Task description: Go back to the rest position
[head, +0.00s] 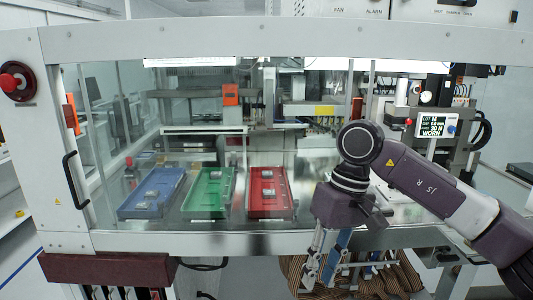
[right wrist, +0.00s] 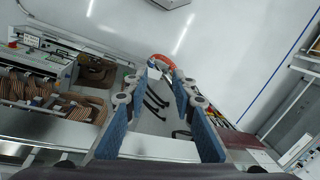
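My right gripper (head: 320,277) hangs fingers-down in front of the handler's lower front edge, at the end of my dark purple and grey right arm. In the right wrist view its two blue-padded fingers (right wrist: 163,82) stand apart with a gap between them, and I see nothing held. A small orange-red item shows beyond the fingertips; I cannot tell what it is. My left gripper and left arm are not in view.
Behind the handler's glass front (head: 215,125) lie a blue tray (head: 139,212), a green tray (head: 206,211) and a red tray (head: 267,211). Brown striped parts (head: 395,280) lie close beside my right gripper. Bare floor (right wrist: 225,45) shows in the right wrist view.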

